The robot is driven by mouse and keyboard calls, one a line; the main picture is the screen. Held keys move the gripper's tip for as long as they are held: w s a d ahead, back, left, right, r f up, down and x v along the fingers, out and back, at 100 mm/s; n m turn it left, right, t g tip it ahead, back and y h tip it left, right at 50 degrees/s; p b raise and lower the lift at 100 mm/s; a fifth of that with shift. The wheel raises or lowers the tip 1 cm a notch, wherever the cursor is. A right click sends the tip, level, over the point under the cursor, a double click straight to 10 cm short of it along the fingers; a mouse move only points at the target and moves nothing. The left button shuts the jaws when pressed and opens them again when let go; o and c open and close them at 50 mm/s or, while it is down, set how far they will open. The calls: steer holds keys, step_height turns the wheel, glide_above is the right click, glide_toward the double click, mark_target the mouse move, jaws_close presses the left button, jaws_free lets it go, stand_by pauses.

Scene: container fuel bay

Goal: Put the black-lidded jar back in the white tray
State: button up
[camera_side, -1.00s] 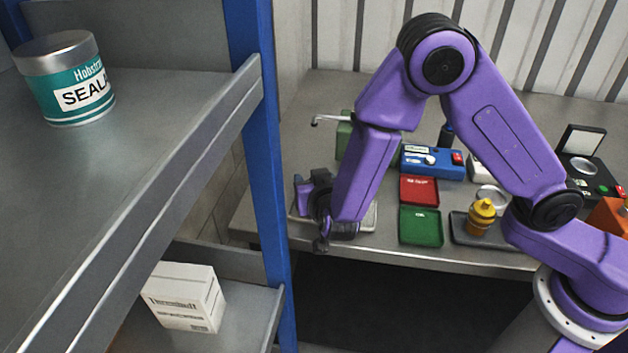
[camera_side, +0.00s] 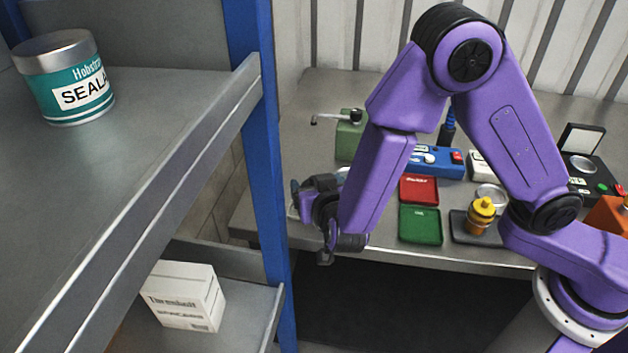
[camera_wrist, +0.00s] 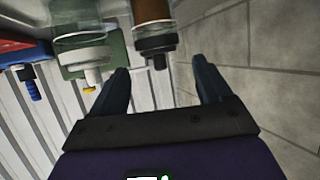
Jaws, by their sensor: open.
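The black-lidded jar (camera_wrist: 152,27), with brown contents, shows at the top of the wrist view, ahead of and roughly between my fingertips. Its black lid is towards me and its far end is cut off by the picture edge. My gripper (camera_wrist: 161,77) has its two dark fingers spread, with nothing held between them. In the side view my gripper (camera_side: 302,200) is over the left front part of the bench, and my arm hides the jar. The white tray is almost wholly hidden behind my gripper and wrist there.
A clear jar with a white lid (camera_wrist: 83,42) stands beside the black-lidded jar. A green can with a spout (camera_side: 350,138) is behind my forearm. Red (camera_side: 419,188) and green (camera_side: 420,225) trays lie to its right. A blue post (camera_side: 258,150) and shelf stand close at left.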

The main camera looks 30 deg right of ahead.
steer(key=v, duration=0.8)
steer(key=w+a+n+g+y, duration=0.2)
steer(key=w+n+y, duration=0.1)
steer(key=w+y, duration=0.3)
steer(key=s+d+r+n+g+y, duration=0.2)
steer(key=s+r+n+g+y, duration=0.15)
steer(key=s, duration=0.25)
steer(key=s+d+r+n+g+y, duration=0.2)
steer(key=s+n+g, duration=0.2)
steer(key=s+n, duration=0.15)
steer(key=s+d+f+n+g+h, duration=0.1)
steer(key=s+d+n+h, duration=0.4)
steer(key=s+d, duration=0.9)
steer(key=d+g+h, duration=0.1)
steer(key=d, duration=0.2)
steer(key=shift+s+d+f+g, duration=0.2)
steer(key=shift+s+d+g, duration=0.1)
steer(key=shift+s+g, duration=0.1)
